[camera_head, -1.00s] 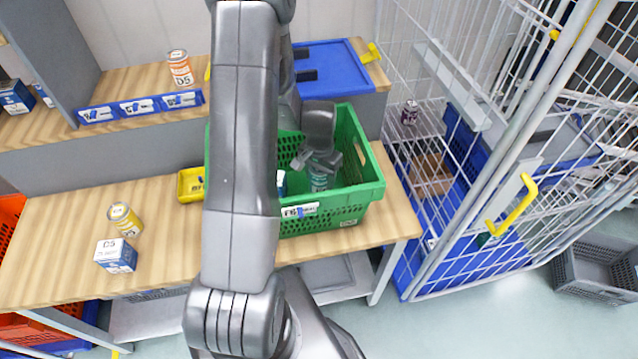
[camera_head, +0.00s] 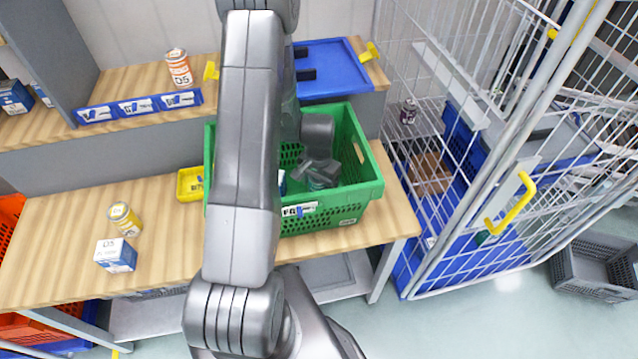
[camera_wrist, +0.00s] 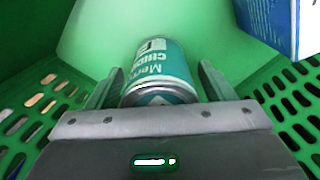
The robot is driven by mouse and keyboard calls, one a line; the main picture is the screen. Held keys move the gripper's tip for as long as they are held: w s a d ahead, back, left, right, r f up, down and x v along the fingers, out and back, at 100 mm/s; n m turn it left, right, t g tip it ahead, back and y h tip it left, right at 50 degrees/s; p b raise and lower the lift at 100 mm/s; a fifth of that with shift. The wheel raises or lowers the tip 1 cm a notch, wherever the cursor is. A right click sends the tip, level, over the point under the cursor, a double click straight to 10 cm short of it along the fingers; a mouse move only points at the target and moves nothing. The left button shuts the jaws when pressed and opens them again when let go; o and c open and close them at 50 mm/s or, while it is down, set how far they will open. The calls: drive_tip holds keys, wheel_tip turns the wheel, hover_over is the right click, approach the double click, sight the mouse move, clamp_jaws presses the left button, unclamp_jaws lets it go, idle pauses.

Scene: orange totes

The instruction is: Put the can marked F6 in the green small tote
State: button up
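A teal and white can (camera_wrist: 158,68) is inside the green small tote (camera_head: 345,212), low between its walls. Its label is partly readable in the wrist view; no F6 mark shows on it. My gripper (camera_wrist: 160,80) is down inside the tote with one finger on each side of the can. A narrow gap shows between the can and each finger, so the gripper looks open around it. In the head view, my gripper (camera_head: 318,172) hides most of the can (camera_head: 322,184).
A blue and white box (camera_wrist: 270,22) is in the tote beside the can. A wire cage (camera_head: 470,150) is at right.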

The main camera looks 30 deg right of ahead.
wheel_tip(320, 180, up, 12)
drive_tip(key=shift+f+b, duration=0.25)
drive_tip(key=shift+b, duration=0.5)
drive_tip(key=shift+r, duration=0.4)
drive_tip(key=shift+r, duration=0.1)
